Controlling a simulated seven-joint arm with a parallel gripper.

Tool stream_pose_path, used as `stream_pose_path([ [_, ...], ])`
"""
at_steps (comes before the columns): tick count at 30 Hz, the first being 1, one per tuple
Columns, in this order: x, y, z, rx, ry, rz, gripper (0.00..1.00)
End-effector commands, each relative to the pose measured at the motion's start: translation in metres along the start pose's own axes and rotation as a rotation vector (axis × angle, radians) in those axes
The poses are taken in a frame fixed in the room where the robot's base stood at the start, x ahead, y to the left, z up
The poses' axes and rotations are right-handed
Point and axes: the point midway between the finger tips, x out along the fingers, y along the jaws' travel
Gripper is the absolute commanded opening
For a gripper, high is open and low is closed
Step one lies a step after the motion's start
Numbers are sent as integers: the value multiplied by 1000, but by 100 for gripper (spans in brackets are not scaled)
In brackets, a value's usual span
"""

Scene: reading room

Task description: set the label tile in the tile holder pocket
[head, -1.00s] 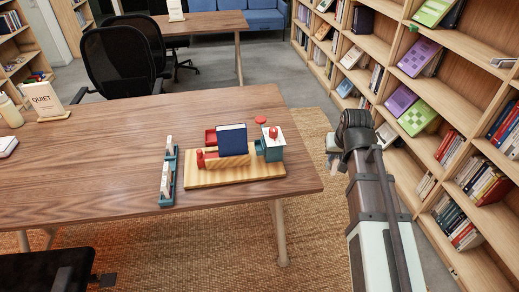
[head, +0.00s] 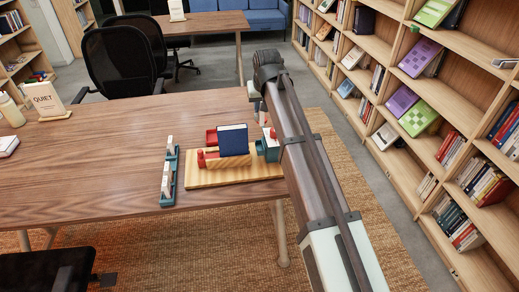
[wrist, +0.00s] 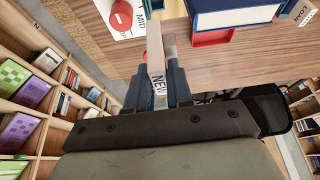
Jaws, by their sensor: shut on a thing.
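In the head view my gripper (head: 256,98) is over the table's right end, just behind the wooden board; the tile's details are too small there. A long teal rack (head: 161,200) with white tiles standing in it lies left of the board. I cannot tell for sure which part is the tile holder pocket; no empty pocket shows clearly.
The wooden board (head: 205,180) carries a dark blue book (head: 233,140), red parts and a teal box (head: 271,154), partly behind my arm. A white "MID" card (wrist: 122,17) with a red knob shows in the wrist view. The table's left side (head: 90,170) is largely clear.

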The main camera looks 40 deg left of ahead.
Motion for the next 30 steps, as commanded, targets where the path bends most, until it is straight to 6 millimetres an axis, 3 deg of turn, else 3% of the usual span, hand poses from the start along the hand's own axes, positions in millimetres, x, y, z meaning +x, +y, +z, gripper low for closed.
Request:
stream_pose_path([
  [5, 7, 1, 8, 20, -1, 9, 0],
  [15, 52, 1, 26, 23, -1, 9, 0],
  [30, 94, 1, 42, 23, 1, 9, 0],
])
